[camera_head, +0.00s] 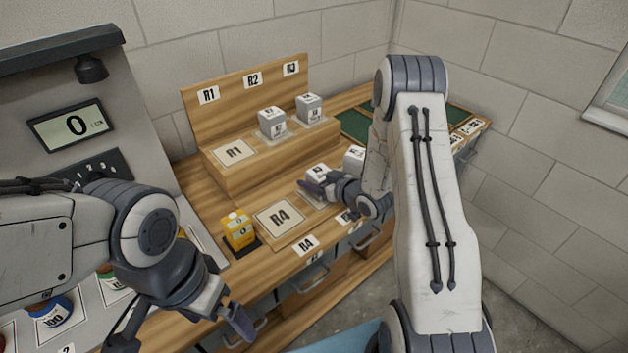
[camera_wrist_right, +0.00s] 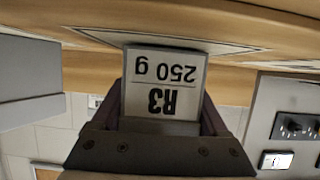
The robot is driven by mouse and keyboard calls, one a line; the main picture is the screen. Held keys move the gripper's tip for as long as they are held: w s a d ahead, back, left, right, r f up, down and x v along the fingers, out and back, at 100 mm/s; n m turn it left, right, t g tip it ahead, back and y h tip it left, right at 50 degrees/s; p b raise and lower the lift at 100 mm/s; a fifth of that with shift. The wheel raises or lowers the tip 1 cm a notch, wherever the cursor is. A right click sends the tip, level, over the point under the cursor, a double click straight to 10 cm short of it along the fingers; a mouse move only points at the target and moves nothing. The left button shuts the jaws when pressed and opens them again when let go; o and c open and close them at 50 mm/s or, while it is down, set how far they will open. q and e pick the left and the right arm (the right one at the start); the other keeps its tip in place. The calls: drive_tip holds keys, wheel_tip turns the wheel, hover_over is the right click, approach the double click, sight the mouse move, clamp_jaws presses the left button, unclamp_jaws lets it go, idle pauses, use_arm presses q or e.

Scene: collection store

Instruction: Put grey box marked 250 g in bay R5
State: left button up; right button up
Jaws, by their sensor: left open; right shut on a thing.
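In the head view this box (camera_head: 317,170) is at the front row, over or on the pale plate of bay R5 (camera_head: 316,201), right of the R4 plate. I cannot tell whether it touches the plate. My right gripper (camera_head: 322,187) is shut on it and partly hides it. My left gripper (camera_head: 183,328) is open and empty at the lower left, well away from the box.
Another grey box (camera_head: 354,157) stands just right of the held one. Two grey boxes (camera_head: 271,122) (camera_head: 309,107) sit on the upper step. The R1 plate (camera_head: 234,151) is empty.

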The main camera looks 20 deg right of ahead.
drive_tip(key=o, duration=1.5)
drive_tip(key=shift+s+a+f, duration=0.1)
drive_tip(key=shift+s+f, duration=0.1)
drive_tip(key=shift+f, duration=0.55)
drive_tip(key=shift+o, duration=0.2)
drive_tip(key=shift+r+p, duration=0.5)
drive_tip(key=shift+s+d, duration=0.15)
drive_tip(key=shift+d, duration=0.05)
drive_tip(key=v, duration=0.7)
drive_tip(key=b+v, duration=0.1)
drive_tip(key=v, duration=0.3)
drive_tip(key=shift+r, duration=0.5)
drive_tip(key=p+x, duration=0.1)
drive_tip(key=x, duration=1)
drive_tip(key=shift+f, duration=0.15)
